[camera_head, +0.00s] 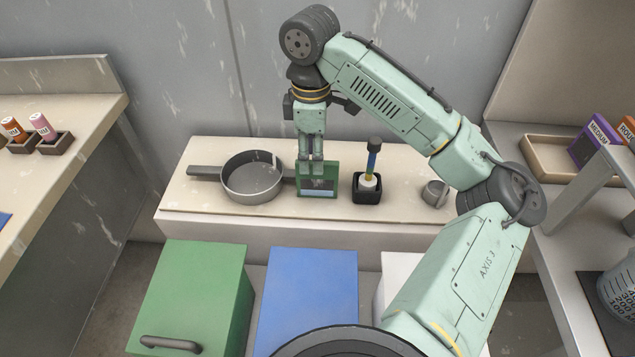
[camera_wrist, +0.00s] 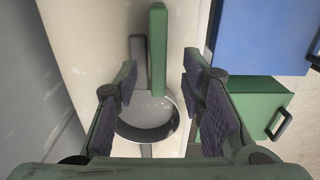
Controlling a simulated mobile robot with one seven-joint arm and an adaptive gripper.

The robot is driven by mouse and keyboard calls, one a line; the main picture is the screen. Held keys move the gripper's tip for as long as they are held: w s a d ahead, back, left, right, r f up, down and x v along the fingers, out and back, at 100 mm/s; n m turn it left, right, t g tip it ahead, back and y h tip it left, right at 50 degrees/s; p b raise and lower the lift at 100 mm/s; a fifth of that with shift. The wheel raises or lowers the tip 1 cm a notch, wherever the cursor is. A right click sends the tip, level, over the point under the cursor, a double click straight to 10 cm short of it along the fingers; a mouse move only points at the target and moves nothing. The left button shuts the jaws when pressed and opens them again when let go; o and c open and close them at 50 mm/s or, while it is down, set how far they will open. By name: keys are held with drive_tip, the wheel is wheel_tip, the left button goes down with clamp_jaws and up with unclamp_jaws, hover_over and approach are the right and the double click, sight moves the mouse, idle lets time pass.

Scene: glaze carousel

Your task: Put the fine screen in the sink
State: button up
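A green panel (camera_head: 331,177), which I take to be the fine screen, stands upright on the pale bench, right of a round grey pan. In the wrist view its top edge shows as a green bar (camera_wrist: 157,45). My gripper (camera_head: 315,180) is over the panel, pointing down and hiding part of it. In the wrist view my fingers (camera_wrist: 158,95) are apart, the bar's end between them with gaps on both sides. The round pan (camera_head: 252,183), also in the wrist view (camera_wrist: 150,112), has bars on both sides. I cannot tell whether it is the sink.
A brush in a black holder (camera_head: 367,186) and a small grey cup (camera_head: 435,193) stand right of the panel. A green cabinet (camera_head: 190,290) and a blue one (camera_head: 310,285) stand in front. At right, a purple box (camera_head: 590,143) marked MEDIUM is by a tray (camera_head: 545,160).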

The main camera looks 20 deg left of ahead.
hover_over(317, 196)
drive_tip(key=shift+w+a+f+p, duration=0.1)
drive_tip(key=shift+w+f+p, duration=0.1)
drive_tip(key=shift+f, duration=1.15)
drive_tip(key=shift+w+f+p, duration=0.15)
drive_tip(key=shift+f+p, duration=0.05)
drive_tip(key=shift+f, duration=1.15)
drive_tip(key=shift+c, duration=0.3)
clamp_jaws()
